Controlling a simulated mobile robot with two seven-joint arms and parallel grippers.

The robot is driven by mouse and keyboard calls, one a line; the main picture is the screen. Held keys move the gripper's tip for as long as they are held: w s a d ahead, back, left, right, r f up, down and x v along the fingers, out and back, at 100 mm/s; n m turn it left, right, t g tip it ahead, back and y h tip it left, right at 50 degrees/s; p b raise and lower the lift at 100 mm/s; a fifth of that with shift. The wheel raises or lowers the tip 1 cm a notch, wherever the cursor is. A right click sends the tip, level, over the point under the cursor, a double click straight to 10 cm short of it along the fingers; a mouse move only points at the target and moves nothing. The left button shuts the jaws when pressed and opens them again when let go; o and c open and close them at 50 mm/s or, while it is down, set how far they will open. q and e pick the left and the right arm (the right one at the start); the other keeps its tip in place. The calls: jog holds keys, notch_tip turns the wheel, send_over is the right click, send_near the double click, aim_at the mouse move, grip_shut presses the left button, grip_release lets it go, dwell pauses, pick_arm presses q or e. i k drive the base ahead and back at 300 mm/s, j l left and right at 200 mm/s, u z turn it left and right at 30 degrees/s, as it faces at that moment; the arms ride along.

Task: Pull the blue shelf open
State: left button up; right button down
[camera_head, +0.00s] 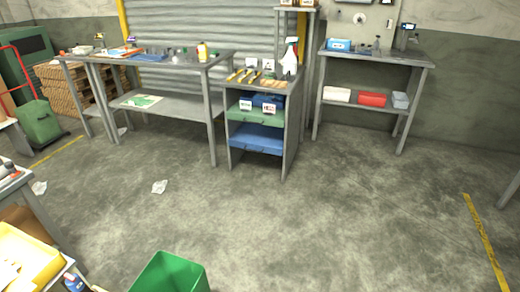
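The blue shelf (257,139) is the lower drawer-like tray in the narrow grey rack (286,133) at the back middle. It sits inside the rack below a green shelf (255,115). Its front edge lies roughly level with the rack's front; I cannot tell exactly how far in or out it is. Blue items with white labels sit above the green shelf. Neither of my grippers is in view.
A long grey workbench (180,63) stands left of the rack, and another grey table (410,57) stands to the right. A green bin (171,275) is at the bottom. A yellow crate (28,258) is at lower left. The concrete floor (300,225) before the rack is mostly clear.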

aim_at(260, 139)
jog(key=i+l, duration=0.9)
jog(key=i, duration=0.75)
jog(key=i+l+u, duration=0.15)
jog(key=i, duration=0.65)
jog(key=i+j, duration=0.15)
jog(key=i, duration=0.3)
jog(key=i+j, duration=0.15)
jog(key=i, duration=0.35)
jog(key=i+j, duration=0.2)
jog(key=i, duration=0.25)
